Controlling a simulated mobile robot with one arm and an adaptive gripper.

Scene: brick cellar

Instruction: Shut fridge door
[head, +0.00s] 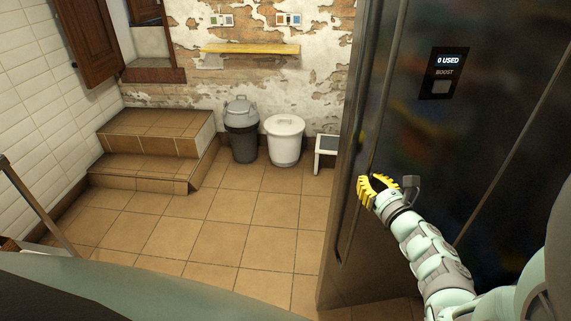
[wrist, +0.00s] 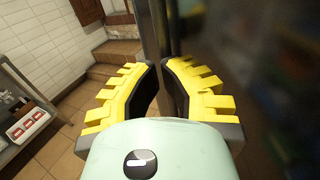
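The fridge (head: 460,150) is tall, dark and glossy and fills the right side of the head view. It has a small display panel (head: 443,73) reading "0 USED" and "BOOST". A long upright metal strip, its handle or door edge, runs down its left part. I cannot tell how far the door stands open. My gripper (head: 378,184), with yellow ridged fingers, is at this strip, low on the door. In the wrist view my gripper (wrist: 160,68) has a narrow gap between its tips, and the metal strip (wrist: 154,30) shows just beyond. Nothing is clearly held; contact is unclear.
Tiled steps (head: 150,142), a grey bin (head: 241,130), a white bin (head: 285,140) and a small white stool (head: 326,152) stand along the back. The tiled floor (head: 230,225) left of the fridge is clear. A metal-framed table (wrist: 30,115) stands at left.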

